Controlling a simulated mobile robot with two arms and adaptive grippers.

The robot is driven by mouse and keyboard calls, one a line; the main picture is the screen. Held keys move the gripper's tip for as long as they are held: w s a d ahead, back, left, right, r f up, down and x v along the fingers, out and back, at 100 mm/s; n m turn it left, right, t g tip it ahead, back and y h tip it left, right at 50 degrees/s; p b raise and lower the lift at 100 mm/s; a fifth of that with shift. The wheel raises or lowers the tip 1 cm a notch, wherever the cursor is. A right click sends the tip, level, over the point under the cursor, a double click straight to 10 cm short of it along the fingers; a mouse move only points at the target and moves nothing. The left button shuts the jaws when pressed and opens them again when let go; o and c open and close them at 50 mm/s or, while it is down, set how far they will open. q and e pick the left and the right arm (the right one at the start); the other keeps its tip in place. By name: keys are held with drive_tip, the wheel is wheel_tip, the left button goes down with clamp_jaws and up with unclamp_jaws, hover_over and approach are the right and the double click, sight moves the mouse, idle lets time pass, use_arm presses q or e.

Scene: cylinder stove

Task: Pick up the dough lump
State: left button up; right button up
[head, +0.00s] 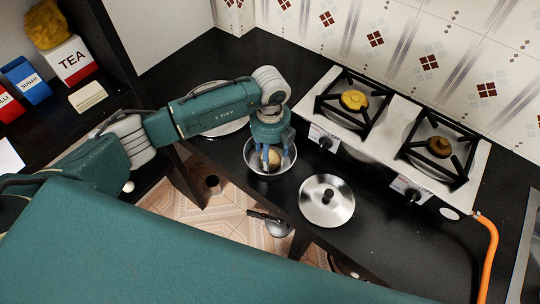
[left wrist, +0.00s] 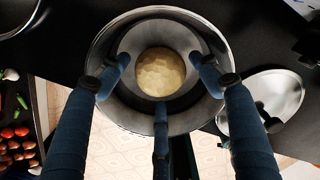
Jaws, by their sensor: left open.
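The dough lump (left wrist: 160,72) is a pale, round ball lying inside a metal bowl (left wrist: 105,55). In the head view the dough (head: 272,158) shows between the fingers, and the bowl (head: 256,172) stands on the black counter near its front edge. My left gripper (head: 273,160) points down into the bowl from above. In the left wrist view its blue fingers (left wrist: 160,80) are spread around the dough, two at the sides and one at the near edge. They are open, and I cannot tell whether any touches the dough. My right gripper is not in view.
A metal lid (head: 326,201) lies right of the bowl. A two-burner stove (head: 384,128) stands behind it. A round metal plate (head: 222,128) lies behind my left forearm. An orange hose (head: 489,255) runs down at the right. A shelf with a TEA box (head: 72,62) is at the left.

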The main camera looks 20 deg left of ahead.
use_arm(q)
drive_tip(key=shift+w+f, duration=0.1)
drive_tip(key=shift+f, duration=0.3)
drive_tip(key=shift+r, duration=0.1)
drive_tip(key=c, duration=1.1)
